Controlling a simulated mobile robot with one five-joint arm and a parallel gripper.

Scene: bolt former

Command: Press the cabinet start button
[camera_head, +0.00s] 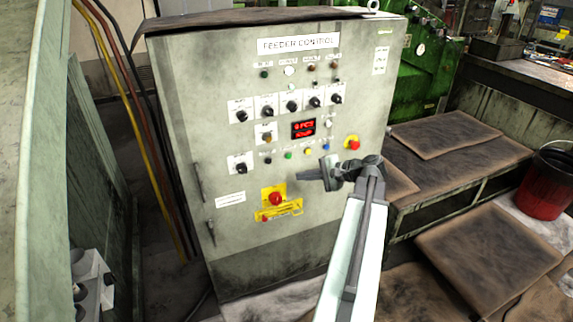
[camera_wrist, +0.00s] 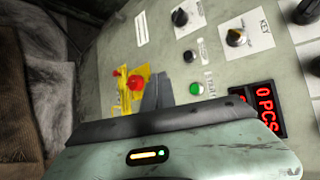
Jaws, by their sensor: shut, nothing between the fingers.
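The grey feeder control cabinet (camera_head: 340,210) stands in the middle of the head view. A green button (camera_head: 288,155) sits in a row of small buttons below the red display; I take it as the start button, but its label is too small to read. It also shows in the wrist view (camera_wrist: 196,88), just right of my fingers. My gripper (camera_head: 299,175) is in front of the panel, a little below and right of the green button in the head view. Its fingers are shut and empty (camera_wrist: 155,92). The picture does not settle their gap to the panel.
A red emergency knob on a yellow plate (camera_head: 275,198) is below the button row; another red knob (camera_head: 354,145) is at right. Black knobs (camera_head: 292,106) and the red display (camera_head: 304,128) are above. A bench with brown mats (camera_head: 455,135) and a red bucket (camera_head: 543,195) stand right.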

